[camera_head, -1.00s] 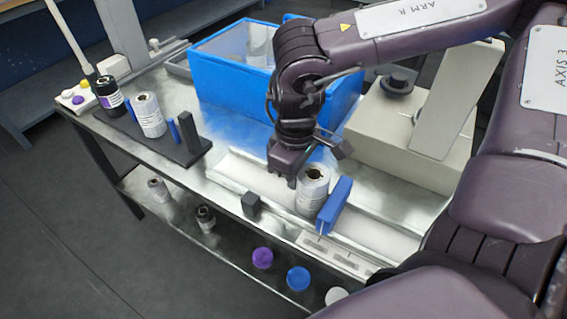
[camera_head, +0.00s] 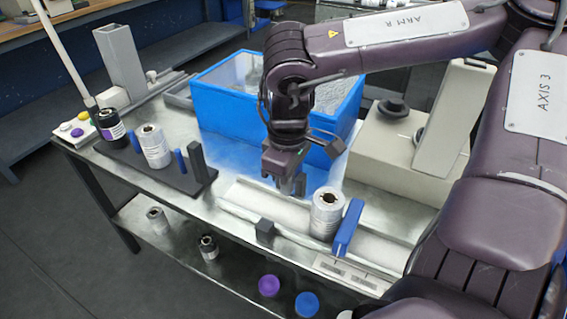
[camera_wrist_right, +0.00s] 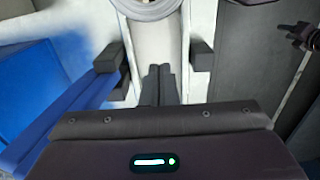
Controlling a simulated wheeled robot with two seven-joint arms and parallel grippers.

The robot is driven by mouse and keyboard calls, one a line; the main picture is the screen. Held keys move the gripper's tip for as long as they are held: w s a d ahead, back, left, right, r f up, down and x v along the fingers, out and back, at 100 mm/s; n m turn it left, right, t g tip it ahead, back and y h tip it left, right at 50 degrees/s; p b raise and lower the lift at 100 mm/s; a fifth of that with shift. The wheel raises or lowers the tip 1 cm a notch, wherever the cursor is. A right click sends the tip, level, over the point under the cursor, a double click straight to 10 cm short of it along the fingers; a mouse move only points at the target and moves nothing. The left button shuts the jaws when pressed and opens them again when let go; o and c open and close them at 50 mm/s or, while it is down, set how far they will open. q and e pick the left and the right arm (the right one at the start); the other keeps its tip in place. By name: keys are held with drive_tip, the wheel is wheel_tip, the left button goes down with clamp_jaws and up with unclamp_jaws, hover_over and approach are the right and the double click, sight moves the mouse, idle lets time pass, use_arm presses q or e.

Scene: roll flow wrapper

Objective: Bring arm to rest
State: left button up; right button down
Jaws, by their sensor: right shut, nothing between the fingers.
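My right gripper (camera_head: 292,186) points down above the metal table, just left of and behind a silver roll (camera_head: 326,214) in the head view. It is shut and empty, apart from the roll. In the right wrist view its fingers (camera_wrist_right: 158,82) are together, and the roll (camera_wrist_right: 150,6) shows at the top edge. The roll stands upright on the pale channel, touching or very close to a blue block (camera_head: 348,228). My left gripper is not in view.
A blue bin (camera_head: 222,108) stands behind the gripper, and a beige machine (camera_head: 385,150) to its right. A dark rack (camera_head: 165,178) at left holds a dark roll (camera_head: 110,126) and a silver roll (camera_head: 154,147). A dark block (camera_head: 265,232) sits at the front edge.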

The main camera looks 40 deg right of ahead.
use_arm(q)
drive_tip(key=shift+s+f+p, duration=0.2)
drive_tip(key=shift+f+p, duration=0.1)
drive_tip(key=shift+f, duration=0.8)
use_arm(e)
wheel_tip(320, 180, up, 6)
drive_tip(key=shift+d+r, duration=0.15)
drive_tip(key=shift+d, duration=0.1)
